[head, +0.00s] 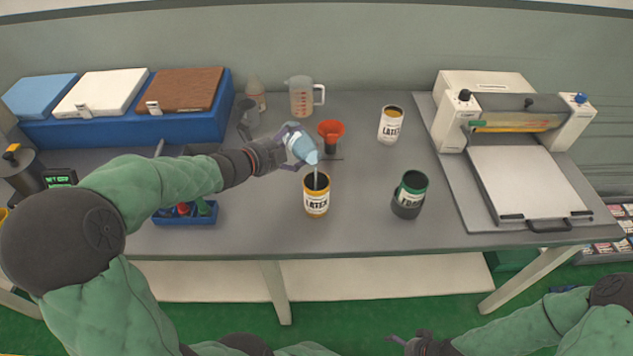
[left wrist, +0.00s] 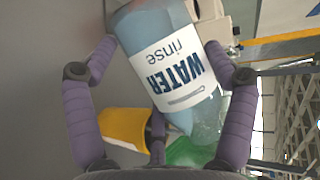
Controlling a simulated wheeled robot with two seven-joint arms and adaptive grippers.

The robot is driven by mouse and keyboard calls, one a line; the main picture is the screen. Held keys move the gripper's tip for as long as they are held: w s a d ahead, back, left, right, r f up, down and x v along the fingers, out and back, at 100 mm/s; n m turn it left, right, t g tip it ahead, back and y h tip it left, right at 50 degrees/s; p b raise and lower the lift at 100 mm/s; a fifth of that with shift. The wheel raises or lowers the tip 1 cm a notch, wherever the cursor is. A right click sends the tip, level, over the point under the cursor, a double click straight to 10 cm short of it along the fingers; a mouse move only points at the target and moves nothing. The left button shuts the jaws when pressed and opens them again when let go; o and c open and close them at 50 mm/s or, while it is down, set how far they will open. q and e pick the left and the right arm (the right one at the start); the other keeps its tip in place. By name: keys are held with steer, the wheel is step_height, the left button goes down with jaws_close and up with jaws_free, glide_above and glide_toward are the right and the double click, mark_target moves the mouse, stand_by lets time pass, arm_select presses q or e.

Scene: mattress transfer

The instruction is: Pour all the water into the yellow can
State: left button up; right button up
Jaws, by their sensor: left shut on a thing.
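My left gripper (head: 294,137) is shut on a pale blue water bottle (head: 302,149), whose label reads "WATER rinse" in the left wrist view (left wrist: 175,75). The bottle is tilted, its mouth down and to the right, above the yellow can (head: 316,203) labelled "LATEX". A thin pale stream runs from the bottle's mouth to the can's open top. The yellow can stands upright near the table's front; its yellow side also shows in the left wrist view (left wrist: 122,128). How much water is left is unclear. My right gripper (head: 402,340) is low at the bottom, away from the table; its jaws are unclear.
An orange funnel (head: 330,131) stands behind the yellow can. A white "LATEX" can (head: 391,125) and a green-rimmed dark can (head: 409,194) stand to the right. A measuring jug (head: 301,97) is at the back, a press (head: 520,170) at the right, and a blue bin (head: 204,215) at the left.

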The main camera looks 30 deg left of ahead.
arm_select(q)
steer(key=shift+r, duration=0.1)
steer(key=shift+b, duration=0.65)
steer(key=shift+d+m+t+y+b, duration=0.1)
steer(key=shift+m+t+y+b, duration=0.4)
steer(key=shift+b, duration=1.5)
steer(key=shift+s+f+m+b, duration=0.1)
steer(key=shift+f+m+b, duration=0.1)
steer(key=shift+m+b, duration=0.3)
steer(key=shift+d+t, duration=0.1)
steer(key=shift+t, duration=0.3)
stand_by(0.9)
steer(key=shift+s+m, duration=0.1)
steer(key=shift+m, duration=0.2)
